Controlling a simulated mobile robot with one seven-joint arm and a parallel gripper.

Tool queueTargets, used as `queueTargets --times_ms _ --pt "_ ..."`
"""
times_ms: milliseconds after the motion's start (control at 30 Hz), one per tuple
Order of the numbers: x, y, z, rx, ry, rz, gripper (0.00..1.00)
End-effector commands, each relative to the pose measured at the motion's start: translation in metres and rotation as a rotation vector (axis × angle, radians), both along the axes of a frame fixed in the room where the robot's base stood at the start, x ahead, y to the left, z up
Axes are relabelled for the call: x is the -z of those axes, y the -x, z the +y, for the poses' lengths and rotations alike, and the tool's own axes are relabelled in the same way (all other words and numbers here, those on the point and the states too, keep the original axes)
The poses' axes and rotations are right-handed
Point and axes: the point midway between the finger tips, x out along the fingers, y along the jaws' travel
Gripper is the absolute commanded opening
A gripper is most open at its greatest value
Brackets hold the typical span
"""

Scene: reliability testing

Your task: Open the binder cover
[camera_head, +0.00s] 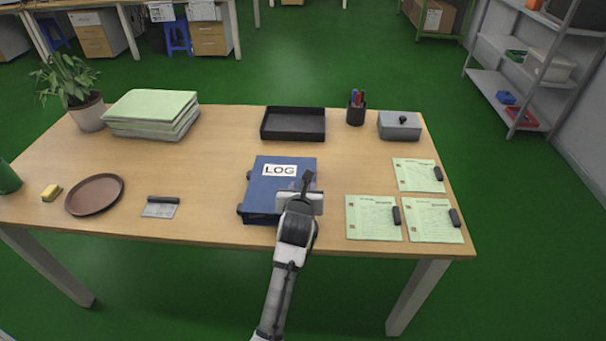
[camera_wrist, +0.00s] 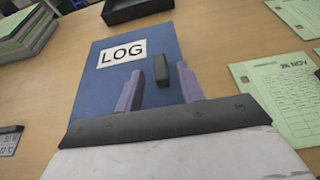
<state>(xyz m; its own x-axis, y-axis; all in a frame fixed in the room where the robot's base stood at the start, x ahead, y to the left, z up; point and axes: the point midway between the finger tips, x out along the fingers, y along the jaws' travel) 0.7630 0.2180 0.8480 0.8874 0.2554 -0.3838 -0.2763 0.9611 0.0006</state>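The blue binder (camera_head: 263,192) lies closed on the wooden table, with a white LOG label (camera_head: 280,170) on its cover. It fills much of the wrist view (camera_wrist: 95,92), label (camera_wrist: 122,53) at upper left. A dark upright tab (camera_wrist: 162,70) stands on the right part of the cover. My gripper (camera_head: 307,182) is over the binder's right side. In the wrist view its two fingers (camera_wrist: 160,74) are apart, with the tab appearing between them and neither clearly touching it. The binder's lower right is hidden behind my gripper.
Green forms with dark clips (camera_head: 374,218) lie right of the binder. A black tray (camera_head: 293,124), pen cup (camera_head: 356,108) and grey box (camera_head: 400,126) stand behind. A brown plate (camera_head: 94,194) and small card holder (camera_head: 161,208) are left. Table between holder and binder is clear.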

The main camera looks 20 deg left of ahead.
Motion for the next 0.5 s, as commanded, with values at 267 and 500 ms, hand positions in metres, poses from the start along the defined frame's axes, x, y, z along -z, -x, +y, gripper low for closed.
queueTargets --times_ms 267,500 --pt "0.012 -0.032 0.009 0.002 -0.001 0.0 0.38" --pt "0.017 -0.04 0.011 0.0 0.0 -0.001 0.38"
